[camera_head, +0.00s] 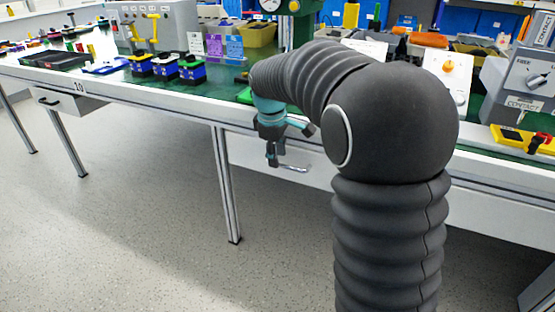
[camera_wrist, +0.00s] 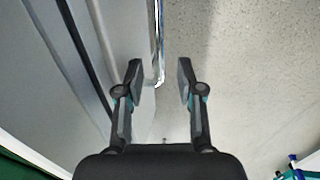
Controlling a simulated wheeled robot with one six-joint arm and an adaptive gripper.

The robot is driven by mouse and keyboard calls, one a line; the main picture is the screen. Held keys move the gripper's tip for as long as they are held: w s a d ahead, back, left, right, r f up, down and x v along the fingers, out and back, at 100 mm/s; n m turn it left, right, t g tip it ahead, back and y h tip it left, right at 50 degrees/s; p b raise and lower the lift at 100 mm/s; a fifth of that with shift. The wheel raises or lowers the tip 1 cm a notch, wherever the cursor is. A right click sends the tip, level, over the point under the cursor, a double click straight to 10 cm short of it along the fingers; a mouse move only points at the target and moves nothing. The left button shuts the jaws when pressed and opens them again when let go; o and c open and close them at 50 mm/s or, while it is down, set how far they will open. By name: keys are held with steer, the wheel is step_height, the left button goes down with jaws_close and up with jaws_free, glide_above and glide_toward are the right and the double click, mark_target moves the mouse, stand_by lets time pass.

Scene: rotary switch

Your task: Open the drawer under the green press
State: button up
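The green press (camera_head: 303,25) stands on the bench, partly hidden by my arm. Below it, a pale drawer (camera_head: 245,153) sits under the bench edge and looks closed, with part of its front hidden by my arm. Its metal handle (camera_head: 294,168) shows just below my gripper (camera_head: 289,146). In the wrist view, my gripper (camera_wrist: 160,66) is open and empty. The bar-shaped handle (camera_wrist: 157,40) runs down from the top edge and ends between the two fingers in the picture. I cannot tell whether it is at fingertip depth. The drawer front (camera_wrist: 118,40) lies to its left.
Another drawer (camera_head: 70,102) with a handle is at the left under the same bench. A metal table leg (camera_head: 226,185) stands left of my gripper. The grey floor (camera_head: 130,190) in front is clear. Bins, a switch box (camera_head: 520,85) and small blocks cover the bench top.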

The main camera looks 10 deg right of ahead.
steer(key=shift+w+d+f, duration=0.1)
steer(key=shift+f, duration=0.8)
jaws_close()
